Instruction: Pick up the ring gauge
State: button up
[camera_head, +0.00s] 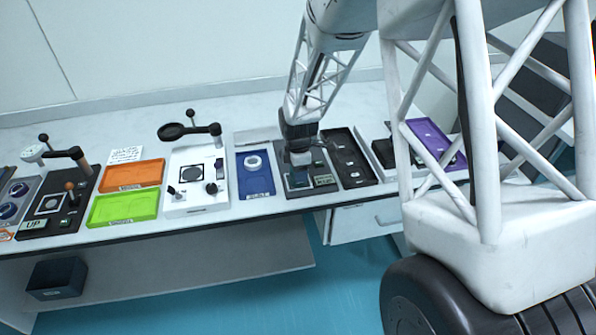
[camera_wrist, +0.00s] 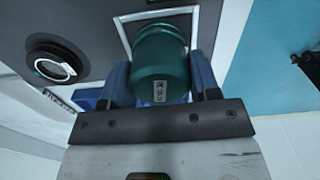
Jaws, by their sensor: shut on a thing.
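My gripper (camera_wrist: 162,78) has its blue fingers on both sides of a teal-green cylinder (camera_wrist: 160,62) with a small label, and is shut on it. The cylinder is over a white-outlined square (camera_wrist: 207,25) on a grey panel (camera_wrist: 75,18); I cannot tell whether it touches the panel. In the head view my gripper (camera_head: 299,158) is low over this panel (camera_head: 322,168), and the cylinder is hard to make out. A white ring (camera_head: 256,162) lies in a blue tray (camera_head: 257,186) just left of the panel. I cannot tell which piece is the ring gauge.
A black ring-shaped fitting (camera_wrist: 54,62) is on the panel beside the gripper. A dark tray (camera_head: 352,180) stands right of the panel. A white station with a magnifier arm (camera_head: 190,131) and orange (camera_head: 132,175) and green (camera_head: 122,207) trays stand left.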

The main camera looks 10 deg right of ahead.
jog(key=shift+r, duration=0.1)
jog(key=shift+r, duration=0.75)
notch_tip(320, 180, up, 2)
jog(key=shift+r, duration=0.1)
jog(key=s+r, duration=0.1)
jog(key=s, duration=1.5)
jog(key=shift+d, duration=0.3)
jog(key=shift+w, duration=0.1)
